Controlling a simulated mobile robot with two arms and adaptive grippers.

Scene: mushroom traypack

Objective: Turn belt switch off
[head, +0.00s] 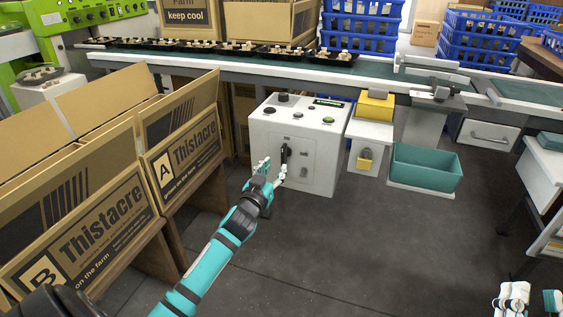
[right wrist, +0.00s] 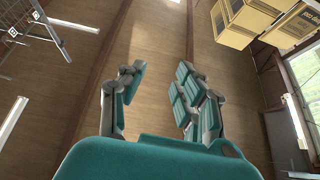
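The white control box (head: 318,150) stands on the floor in front of the conveyor belt (head: 230,58). A dark upright switch handle (head: 284,152) is on its front face, with buttons and a small display on top. My left gripper (head: 271,170) is in front of the box, just left of and below the handle. Its fingers are apart with nothing seen between them; whether a finger touches the handle I cannot tell. My right gripper (head: 529,299) is at the bottom right corner, far from the box. In the right wrist view its fingers (right wrist: 157,95) are apart and empty.
Large cardboard boxes marked Thistacre (head: 185,145) stand left of my left arm. A yellow device (head: 375,104) and a teal bin (head: 427,169) are right of the control box. Black trays of mushrooms (head: 195,45) sit on the belt. The floor in front is clear.

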